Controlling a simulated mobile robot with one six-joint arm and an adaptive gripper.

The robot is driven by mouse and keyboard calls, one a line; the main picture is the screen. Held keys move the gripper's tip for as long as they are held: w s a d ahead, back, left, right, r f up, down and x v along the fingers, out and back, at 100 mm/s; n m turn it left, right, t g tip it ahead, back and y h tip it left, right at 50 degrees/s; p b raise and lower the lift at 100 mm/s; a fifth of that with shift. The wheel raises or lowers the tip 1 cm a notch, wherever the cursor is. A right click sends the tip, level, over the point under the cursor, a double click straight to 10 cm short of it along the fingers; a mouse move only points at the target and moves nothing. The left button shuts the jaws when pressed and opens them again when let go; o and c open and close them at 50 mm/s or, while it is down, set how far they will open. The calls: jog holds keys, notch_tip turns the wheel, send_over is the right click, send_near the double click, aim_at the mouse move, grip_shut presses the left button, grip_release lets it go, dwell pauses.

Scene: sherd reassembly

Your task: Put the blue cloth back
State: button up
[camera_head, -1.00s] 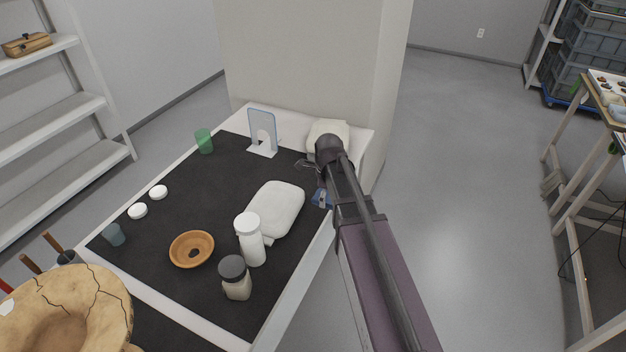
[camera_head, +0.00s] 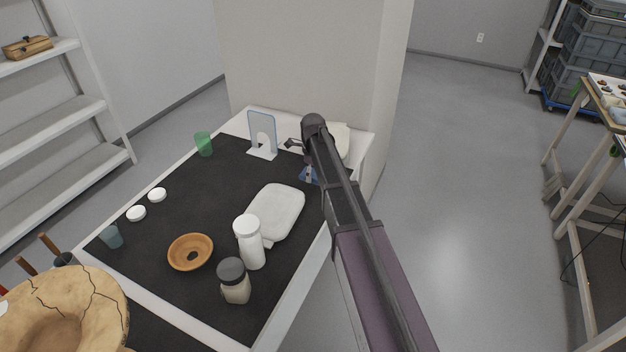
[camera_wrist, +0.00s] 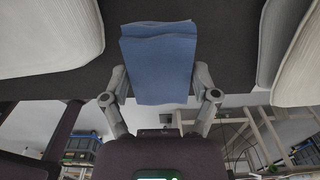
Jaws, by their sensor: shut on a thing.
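The blue cloth (camera_wrist: 160,62) is a folded, layered pad between the two fingers of my gripper (camera_wrist: 161,84) in the wrist view. My gripper is shut on it. In the head view a small blue corner of the cloth (camera_head: 308,177) shows beside my arm, over the right side of the black-topped table (camera_head: 165,205). My arm hides most of the cloth and gripper there. I cannot tell whether the cloth touches the table.
A white pad (camera_head: 276,212) lies in front, and another pale pad (camera_head: 340,137) is partly behind my arm. A clear upright panel (camera_head: 262,132) stands left of my gripper. A white bottle (camera_head: 249,243), dark-lidded jar (camera_head: 235,282) and orange bowl (camera_head: 190,252) stand nearer. The table's middle is clear.

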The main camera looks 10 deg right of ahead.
dwell(0.3)
jog(key=shift+w, duration=0.65)
notch_tip(320, 180, down, 4)
jog(key=b, duration=0.3)
jog(key=shift+r+b, duration=0.15)
jog(key=shift+b, duration=0.2)
jog(key=o, duration=0.9)
jog(key=shift+c, duration=0.2)
notch_tip(320, 180, up, 12)
jog(key=p, duration=1.2)
